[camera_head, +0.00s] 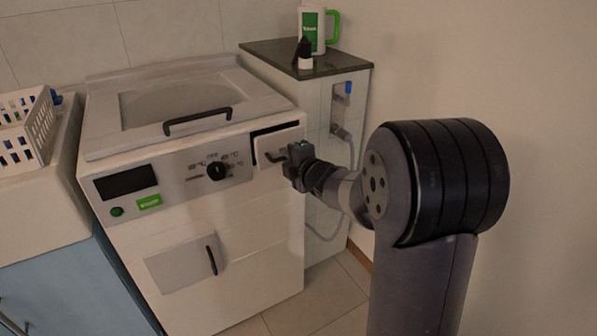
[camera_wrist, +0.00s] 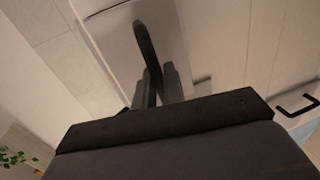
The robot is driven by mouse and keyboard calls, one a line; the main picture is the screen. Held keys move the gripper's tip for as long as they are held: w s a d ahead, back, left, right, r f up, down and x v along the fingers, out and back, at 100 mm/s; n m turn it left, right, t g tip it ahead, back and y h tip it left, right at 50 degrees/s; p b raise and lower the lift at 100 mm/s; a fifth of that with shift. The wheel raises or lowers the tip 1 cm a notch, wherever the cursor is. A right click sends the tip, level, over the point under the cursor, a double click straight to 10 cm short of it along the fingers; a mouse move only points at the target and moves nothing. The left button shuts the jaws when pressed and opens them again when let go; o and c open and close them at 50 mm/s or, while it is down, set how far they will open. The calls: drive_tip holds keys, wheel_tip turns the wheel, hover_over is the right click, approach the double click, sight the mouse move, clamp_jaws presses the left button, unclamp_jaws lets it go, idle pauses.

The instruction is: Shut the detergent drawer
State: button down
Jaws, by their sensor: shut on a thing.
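The detergent drawer (camera_head: 268,147) is a light panel at the upper right of the white washing machine's front. It stands slightly out, with a dark gap along its top. My gripper (camera_head: 287,153) is at the drawer's front, shut on its dark handle. In the wrist view the drawer front (camera_wrist: 110,35) fills the upper middle. Its black bar handle (camera_wrist: 146,38) runs down between the fingertips of my gripper (camera_wrist: 158,82). The far end of the handle is hidden by the fingers.
The washing machine (camera_head: 240,250) has a top lid with a black handle (camera_head: 197,121), a knob (camera_head: 215,170) and a lower flap (camera_head: 183,264). A dark-topped counter (camera_head: 275,50) on the right bears a green-and-white jug (camera_head: 318,30) and a small bottle (camera_head: 305,55). A white basket (camera_head: 25,130) is left.

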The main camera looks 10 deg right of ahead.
drive_tip(key=shift+w+a+r, duration=0.1)
drive_tip(key=shift+w+a, duration=0.1)
drive_tip(key=shift+w, duration=0.4)
drive_tip(key=shift+w+a, duration=0.15)
drive_tip(key=shift+w, duration=0.45)
drive_tip(key=c, duration=1.6)
unclamp_jaws()
drive_tip(key=shift+w, duration=0.15)
drive_tip(key=shift+c, duration=0.2)
drive_tip(key=p+v, duration=0.1)
drive_tip(key=v, duration=0.9)
drive_tip(key=shift+s, duration=0.45)
drive_tip(key=shift+w, duration=0.15)
